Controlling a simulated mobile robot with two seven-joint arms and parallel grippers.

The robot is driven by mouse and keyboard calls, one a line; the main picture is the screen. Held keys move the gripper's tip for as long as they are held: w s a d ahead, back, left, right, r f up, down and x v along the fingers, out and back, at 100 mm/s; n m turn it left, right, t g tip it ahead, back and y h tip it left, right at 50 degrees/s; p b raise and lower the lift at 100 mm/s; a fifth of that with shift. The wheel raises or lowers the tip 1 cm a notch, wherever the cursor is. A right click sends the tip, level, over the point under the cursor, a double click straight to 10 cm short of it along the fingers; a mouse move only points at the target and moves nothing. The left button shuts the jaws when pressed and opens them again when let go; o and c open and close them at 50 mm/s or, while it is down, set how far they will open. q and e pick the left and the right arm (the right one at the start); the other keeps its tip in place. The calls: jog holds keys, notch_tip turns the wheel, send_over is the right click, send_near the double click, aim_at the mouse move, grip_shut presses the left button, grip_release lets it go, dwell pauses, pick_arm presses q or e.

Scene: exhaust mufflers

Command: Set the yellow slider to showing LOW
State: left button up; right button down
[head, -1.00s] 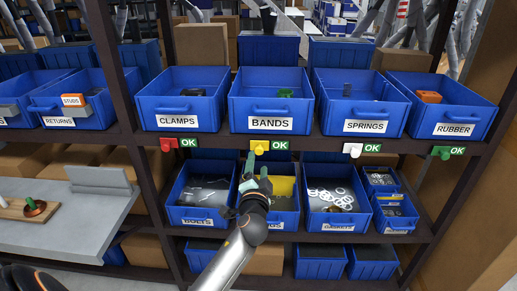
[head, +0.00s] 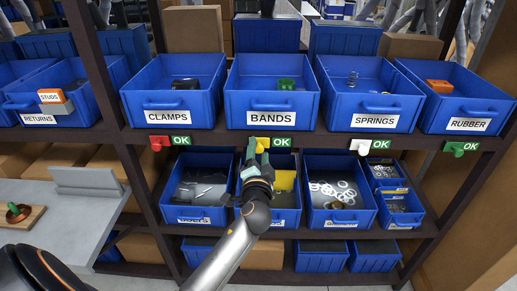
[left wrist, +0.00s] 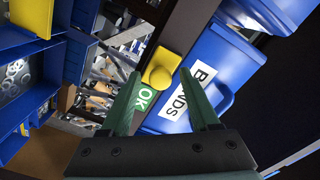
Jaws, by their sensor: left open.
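The yellow slider (head: 262,142) sits on the shelf rail below the BANDS bin (head: 290,119), with a green OK sign (head: 282,143) showing to its right. My left gripper (head: 257,154) is open just in front of the slider and partly covers it. In the left wrist view the yellow slider's round knob (left wrist: 160,74) appears between the two green fingertips, just beyond them. I cannot tell whether the fingers touch it. The OK sign (left wrist: 144,98) shows beside the left finger in that view. My right gripper is not in view.
A red slider (head: 158,143), a white slider (head: 360,146) and a green slider (head: 459,148) share the rail, each beside an OK sign. Blue bins stand above and below the rail, including a lower bin (head: 340,217) with white rings. A grey table (head: 75,225) stands at the left.

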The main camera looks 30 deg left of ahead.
pick_arm(q)
jog(key=shift+c, duration=0.4)
grip_shut()
dwell(1.1)
